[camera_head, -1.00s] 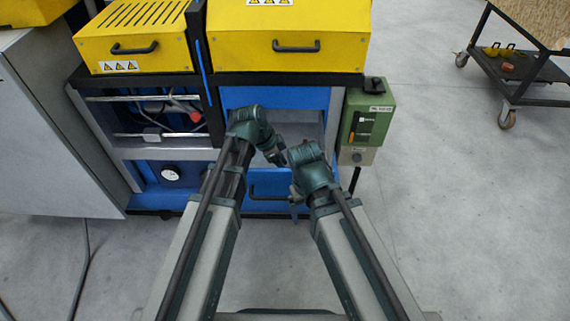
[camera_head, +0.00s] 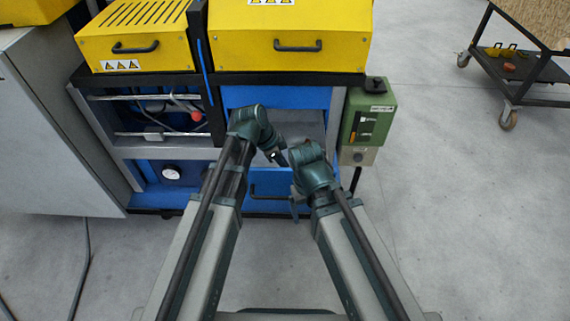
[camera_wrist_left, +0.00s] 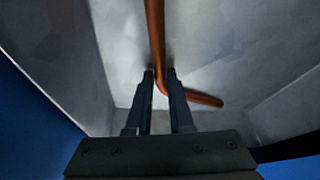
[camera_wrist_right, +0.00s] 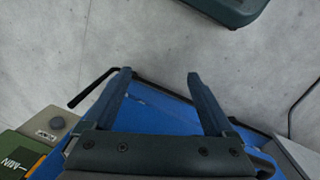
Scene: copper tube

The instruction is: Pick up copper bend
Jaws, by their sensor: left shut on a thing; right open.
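The copper bend (camera_wrist_left: 155,40) shows in the left wrist view. Its long leg runs up out of the picture and its short leg turns off to the right, inside a grey metal tray (camera_wrist_left: 230,50). My left gripper (camera_wrist_left: 160,76) is shut on the copper bend, with a finger on each side of the long leg just above the corner. In the head view the copper bend is hidden. My right gripper (camera_wrist_right: 158,75) is open and empty; it also shows in the head view (camera_head: 296,208), in front of the blue cabinet.
The blue cabinet (camera_head: 235,170) with yellow machine covers (camera_head: 290,35) stands ahead. A green box (camera_head: 367,118) is mounted at its right edge. A dark trolley (camera_head: 515,68) stands far right.

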